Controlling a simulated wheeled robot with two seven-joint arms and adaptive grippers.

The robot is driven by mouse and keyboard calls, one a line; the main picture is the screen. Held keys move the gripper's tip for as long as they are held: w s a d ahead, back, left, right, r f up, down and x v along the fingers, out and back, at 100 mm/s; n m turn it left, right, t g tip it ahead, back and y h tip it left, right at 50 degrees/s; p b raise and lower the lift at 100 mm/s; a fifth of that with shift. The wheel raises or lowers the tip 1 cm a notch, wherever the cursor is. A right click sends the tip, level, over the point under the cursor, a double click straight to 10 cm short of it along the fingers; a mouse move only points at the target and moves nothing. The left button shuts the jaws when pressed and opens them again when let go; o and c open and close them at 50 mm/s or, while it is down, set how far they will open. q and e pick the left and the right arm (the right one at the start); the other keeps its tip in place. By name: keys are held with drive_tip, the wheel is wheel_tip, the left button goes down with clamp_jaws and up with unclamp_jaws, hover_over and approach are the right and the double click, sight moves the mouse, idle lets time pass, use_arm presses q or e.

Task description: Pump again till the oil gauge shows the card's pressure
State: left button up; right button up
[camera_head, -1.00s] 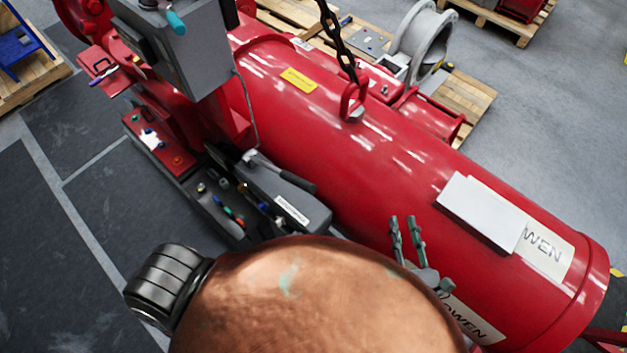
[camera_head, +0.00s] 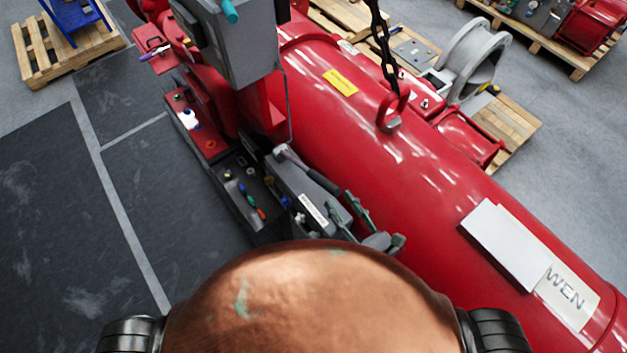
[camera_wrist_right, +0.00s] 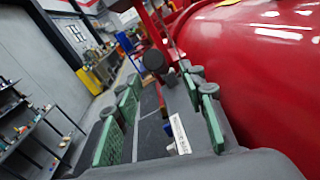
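The hand pump (camera_head: 302,190) is a grey box with a white label, beside the big red cylinder. Its dark lever (camera_head: 318,178) lies along the top, pointing toward my right gripper. My right gripper (camera_head: 352,218) is open and empty, just beyond the pump's near end, close to the lever's tip. In the right wrist view, its green-padded fingers (camera_wrist_right: 160,115) are spread, with a round black knob (camera_wrist_right: 154,62) ahead between them and the labelled pump side (camera_wrist_right: 180,135) below. A small white patch (camera_head: 190,118) sits on a red panel; I cannot tell whether it is the card. No gauge reading is legible. My left gripper is not in view.
The red cylinder (camera_head: 440,160) fills the right side, with a lifting eye (camera_head: 391,108) and chain. A tray (camera_head: 245,190) with small coloured parts adjoins the pump. A grey box (camera_head: 235,45) stands above. Dark floor mats (camera_head: 60,220) are clear at left.

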sight(320, 175)
drive_tip(key=p+x, duration=0.2)
drive_tip(key=x, duration=0.5)
drive_tip(key=shift+w+a, duration=0.15)
drive_tip(key=shift+a, duration=0.1)
drive_tip(key=shift+w+a, duration=0.15)
drive_tip(key=shift+w, duration=0.15)
drive_tip(key=shift+c, duration=0.3)
clamp_jaws()
